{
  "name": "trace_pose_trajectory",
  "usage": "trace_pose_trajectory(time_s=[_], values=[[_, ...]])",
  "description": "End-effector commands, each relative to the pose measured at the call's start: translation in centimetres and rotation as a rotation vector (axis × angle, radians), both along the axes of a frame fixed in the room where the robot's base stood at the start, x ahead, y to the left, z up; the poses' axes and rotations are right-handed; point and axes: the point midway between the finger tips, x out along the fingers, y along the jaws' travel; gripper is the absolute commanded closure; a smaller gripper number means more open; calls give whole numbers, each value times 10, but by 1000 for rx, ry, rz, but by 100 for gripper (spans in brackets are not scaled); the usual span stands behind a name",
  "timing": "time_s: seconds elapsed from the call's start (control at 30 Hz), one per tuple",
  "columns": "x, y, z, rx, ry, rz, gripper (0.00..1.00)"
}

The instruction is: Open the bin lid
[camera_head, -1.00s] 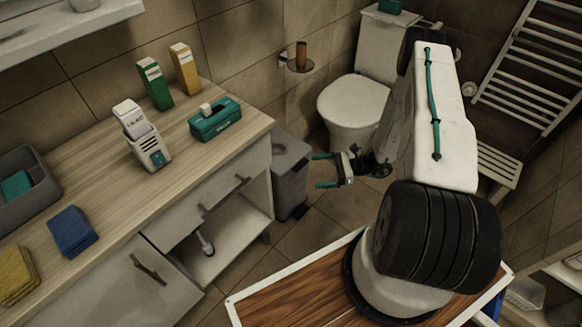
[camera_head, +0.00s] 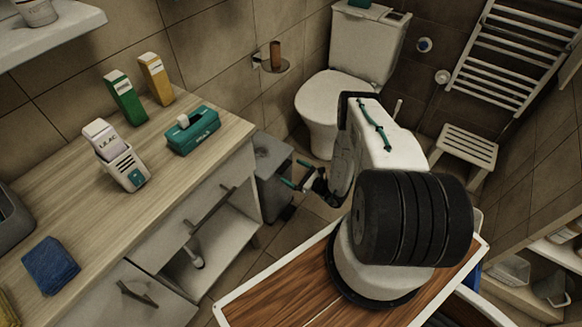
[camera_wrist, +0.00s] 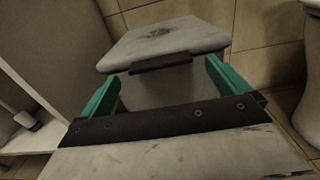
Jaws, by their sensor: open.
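The grey bin (camera_head: 274,185) stands on the floor at the right end of the counter. Its lid (camera_head: 272,154) is down. In the wrist view the lid (camera_wrist: 166,42) has a dark stain on top and a dark handle strip (camera_wrist: 161,63) along its front edge. My gripper (camera_head: 294,173) is open and empty, in front of the bin. In the wrist view the teal fingers (camera_wrist: 160,82) are spread on either side of the front of the bin, below the lid edge. I cannot tell whether they touch it.
The wooden counter (camera_head: 75,185) with a cabinet below stands left of the bin. A toilet (camera_head: 330,100) is behind, right of the bin. A white stool (camera_head: 466,145) stands farther right. Some tiled floor (camera_head: 285,225) is clear in front of the bin.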

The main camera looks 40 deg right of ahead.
Motion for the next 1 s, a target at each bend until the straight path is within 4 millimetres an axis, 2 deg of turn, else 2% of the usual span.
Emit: trace_pose_trajectory(time_s=[0.1, 0.2, 0.57, 0.77, 0.8, 0.83, 0.87, 1.0], values=[[17, 7, 0, -2, -2, 4, 0], [27, 10, 0, 0, -1, 2, 0], [33, 10, 0, 0, 0, -1, 0], [32, 9, 0, 0, 0, -3, 53], [31, -24, 0, -5, -4, -16, 59], [32, -11, 1, -2, -2, -9, 59], [32, -6, 1, -1, 1, -8, 60], [31, 2, 4, -3, 12, -10, 60]])
